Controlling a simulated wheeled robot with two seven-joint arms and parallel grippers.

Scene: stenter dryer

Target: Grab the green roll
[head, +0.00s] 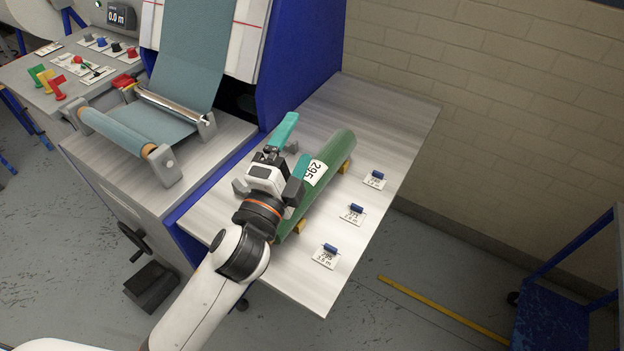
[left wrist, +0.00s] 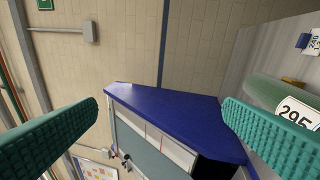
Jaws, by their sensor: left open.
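The green roll (head: 338,156) lies on the grey side table, with yellow blocks at its edge and a white label reading 295. My left gripper (head: 302,138) is open, beside the roll on its left. One teal finger overlaps the roll's near side in the head view; the other is away from it. In the left wrist view, the roll (left wrist: 268,94) shows at the right edge, partly behind the right finger, and nothing is between the fingers of the gripper (left wrist: 161,105). I cannot tell whether that finger touches the roll. My right gripper is not in view.
The side table (head: 395,110) has free room at its back right. Several small tags with blue clips, one of them a tag (head: 324,257), lie right of the roll. A blue cart (head: 560,300) is at lower right.

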